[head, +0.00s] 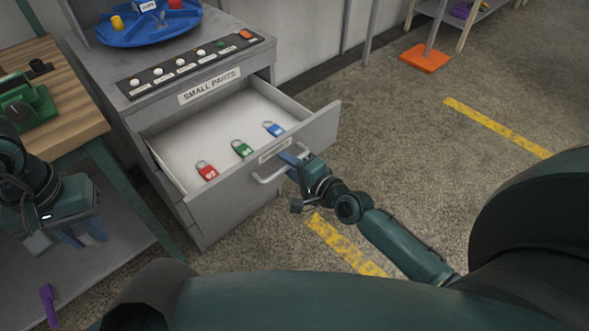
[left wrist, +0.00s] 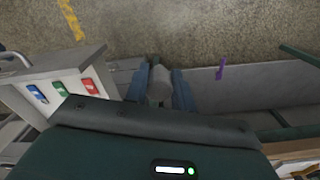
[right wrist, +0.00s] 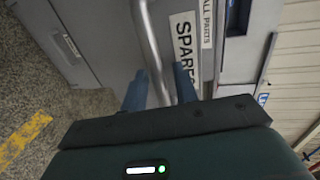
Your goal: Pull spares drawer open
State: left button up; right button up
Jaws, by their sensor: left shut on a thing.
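The spares drawer (head: 317,132) stands pulled out of the grey cabinet. My right gripper (head: 290,161) is at the right end of the drawer's bar handle (head: 266,178). In the right wrist view its fingers (right wrist: 160,88) stand apart on either side of the handle (right wrist: 152,45), beside the SPARES label (right wrist: 184,38). My left gripper (head: 82,234) is left of the cabinet, low down. In the left wrist view its fingers are shut on a grey rounded thing (left wrist: 160,86), partly hidden.
A blue tray (head: 150,33) and a button panel (head: 190,63) are on top of the cabinet. A wooden bench (head: 62,85) with a green machine (head: 28,105) stands at the left. A purple item (head: 48,305) lies low at the left.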

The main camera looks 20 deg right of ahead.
pick_arm(q)
jog(key=shift+r+p, duration=0.45)
jog(key=shift+r, duration=0.05)
pick_arm(e)
jog(key=v, duration=1.1)
jog(key=shift+s, duration=0.35)
jog(key=shift+d, duration=0.15)
